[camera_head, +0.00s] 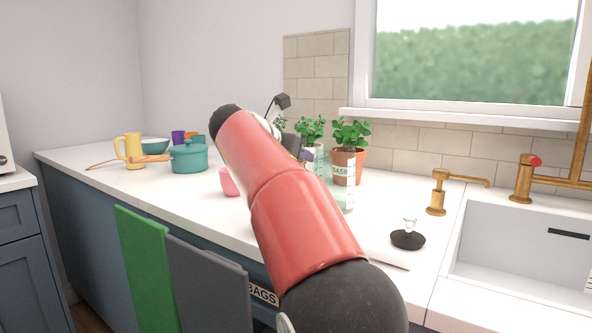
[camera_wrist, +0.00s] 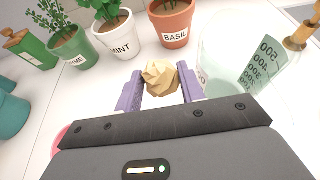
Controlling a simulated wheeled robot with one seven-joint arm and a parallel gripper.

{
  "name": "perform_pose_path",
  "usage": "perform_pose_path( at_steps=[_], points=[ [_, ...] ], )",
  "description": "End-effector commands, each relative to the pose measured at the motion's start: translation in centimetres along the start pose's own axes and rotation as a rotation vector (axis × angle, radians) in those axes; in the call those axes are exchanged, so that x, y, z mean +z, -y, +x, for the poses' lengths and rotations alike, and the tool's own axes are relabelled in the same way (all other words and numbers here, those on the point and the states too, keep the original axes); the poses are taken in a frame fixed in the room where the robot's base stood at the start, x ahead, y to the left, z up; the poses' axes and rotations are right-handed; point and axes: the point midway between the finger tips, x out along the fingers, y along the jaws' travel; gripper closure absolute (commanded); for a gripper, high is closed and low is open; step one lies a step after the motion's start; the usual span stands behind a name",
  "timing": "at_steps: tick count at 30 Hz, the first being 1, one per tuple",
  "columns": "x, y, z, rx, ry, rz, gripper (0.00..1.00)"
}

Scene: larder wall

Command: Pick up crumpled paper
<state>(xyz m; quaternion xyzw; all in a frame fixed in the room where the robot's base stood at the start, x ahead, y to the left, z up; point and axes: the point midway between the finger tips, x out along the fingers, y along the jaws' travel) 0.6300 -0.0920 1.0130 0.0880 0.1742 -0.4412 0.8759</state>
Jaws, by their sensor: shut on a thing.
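The crumpled paper (camera_wrist: 162,78) is a tan, faceted ball in the middle of the wrist view. My gripper (camera_wrist: 163,90) has purple fingers on either side of the paper and is shut on it. The paper is in front of the basil and mint pots in that view. Whether it touches the counter is hard to tell. In the head view my red arm hides the paper and most of my gripper.
A mint pot (camera_wrist: 113,34), a basil pot (camera_wrist: 174,24) and a thyme pot (camera_wrist: 66,44) stand behind. A clear measuring jug (camera_wrist: 222,60) is close on the right. A teal pot (camera_head: 188,157) and pink cup (camera_head: 229,182) stand left of my arm; the sink (camera_head: 520,250) is right.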

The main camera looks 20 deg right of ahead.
Motion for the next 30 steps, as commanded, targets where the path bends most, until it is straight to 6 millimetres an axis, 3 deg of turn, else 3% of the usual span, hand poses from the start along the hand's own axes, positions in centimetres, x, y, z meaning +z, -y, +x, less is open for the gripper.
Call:
perform_pose_path(
  at_steps=[1,3,12,20,30],
  points=[
    [1.8,0.0,-0.7,-0.001,0.001,0.004,0.82],
    [3.2,0.0,-1.2,-0.001,0.002,0.003,0.82],
    [7.2,-0.1,-2.9,-0.002,0.002,0.003,0.82],
    [8.8,-0.1,-3.5,-0.004,0.002,0.002,0.82],
    [9.4,0.3,-3.7,-0.008,0.001,0.002,0.82]
  ],
)
